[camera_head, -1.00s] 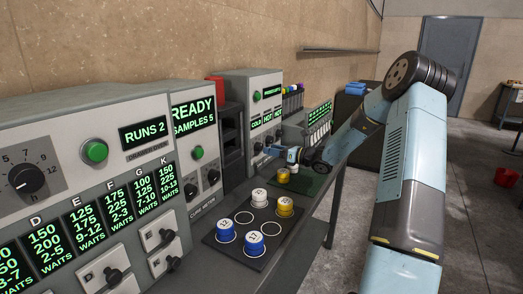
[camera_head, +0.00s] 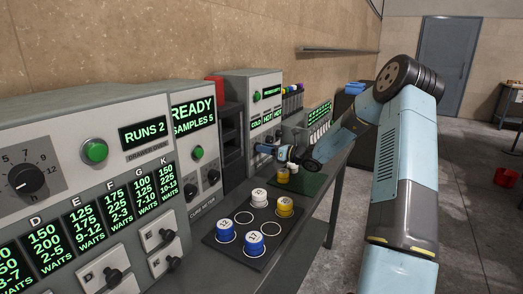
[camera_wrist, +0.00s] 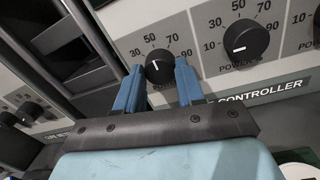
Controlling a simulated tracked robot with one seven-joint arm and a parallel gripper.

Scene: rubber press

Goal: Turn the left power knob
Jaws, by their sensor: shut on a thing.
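The left power knob (camera_wrist: 159,67) is a round black knob with a white mark, on a grey panel with a printed number scale. In the wrist view my gripper (camera_wrist: 157,73) has its two blue fingers on either side of this knob and is shut on it. In the head view my gripper (camera_head: 264,149) reaches the front of the controller box (camera_head: 247,88); the knob itself is too small and covered to make out there. A second power knob (camera_wrist: 246,38), also black, sits to the right on the same panel.
A black mat (camera_head: 238,257) with several blue, yellow and white cans lies on the bench. A yellow can (camera_head: 283,176) stands on a green mat below my gripper. The dark rack (camera_head: 230,135) and the cure meter box (camera_head: 197,150) stand left of the controller.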

